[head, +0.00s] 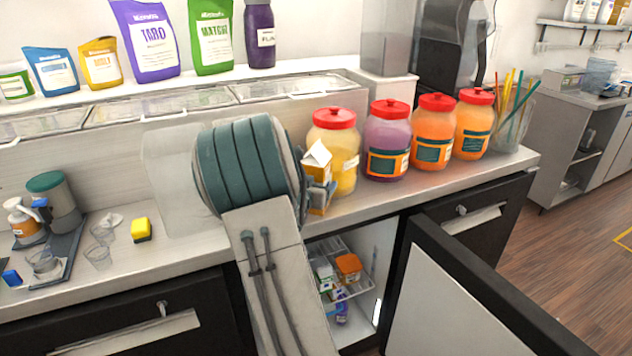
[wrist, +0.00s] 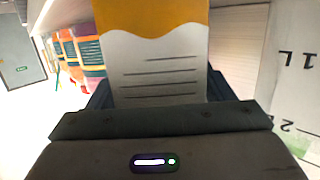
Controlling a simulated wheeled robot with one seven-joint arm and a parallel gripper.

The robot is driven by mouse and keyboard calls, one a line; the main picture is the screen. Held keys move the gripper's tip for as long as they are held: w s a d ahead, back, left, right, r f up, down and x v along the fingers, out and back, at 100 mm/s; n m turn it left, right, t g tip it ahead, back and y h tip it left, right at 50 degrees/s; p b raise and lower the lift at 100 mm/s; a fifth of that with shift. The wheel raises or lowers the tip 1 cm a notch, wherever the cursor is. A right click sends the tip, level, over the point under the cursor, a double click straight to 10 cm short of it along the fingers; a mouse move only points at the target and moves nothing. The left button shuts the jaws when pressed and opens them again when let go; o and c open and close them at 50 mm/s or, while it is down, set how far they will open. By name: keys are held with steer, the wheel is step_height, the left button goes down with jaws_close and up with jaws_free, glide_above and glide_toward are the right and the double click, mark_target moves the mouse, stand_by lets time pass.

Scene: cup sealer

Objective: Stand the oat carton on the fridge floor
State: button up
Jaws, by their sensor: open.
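The oat carton (head: 317,158), white and orange with a gable top, stands upright on the counter in front of the yellow jar. In the wrist view its printed face (wrist: 158,60) fills the middle, close to my gripper. My gripper (head: 322,190) is open at the carton, with the jaws around its sides; my arm hides part of both. The fridge (head: 383,262) under the counter is open. Its wire shelf (head: 358,291) holds several small packages.
The fridge door (head: 445,305) swings out at the right front. Jars with red lids, yellow (head: 342,150), purple (head: 386,145) and two orange, line the counter to the right. Counter front is partly clear.

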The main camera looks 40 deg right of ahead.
steer(key=c, duration=1.2)
steer(key=shift+r, duration=0.1)
steer(key=c, duration=0.3)
